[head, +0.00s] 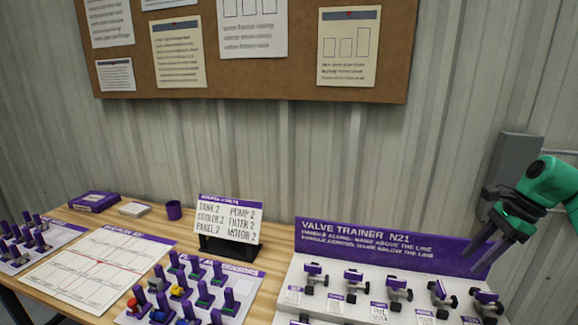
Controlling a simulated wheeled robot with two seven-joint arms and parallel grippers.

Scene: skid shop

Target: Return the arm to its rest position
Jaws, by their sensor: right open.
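My right gripper (475,258), on a green and dark arm, comes in from the right edge. Its dark fingers are open and point down and left, with nothing visible between them. In the picture they overlap the right end of the purple back panel of the valve trainer (375,246). I cannot tell whether they touch it. Several small valves with purple handles, one of them a valve (397,288) near the middle, sit in a row on the trainer's white board. My left gripper is not in view.
A wooden table (268,252) carries a sensor board (243,292) with purple pegs, a white chart (95,262), a label stand (228,222), a purple cup (173,210) and a purple box (94,201). A grey wall box (512,160) is behind my right arm.

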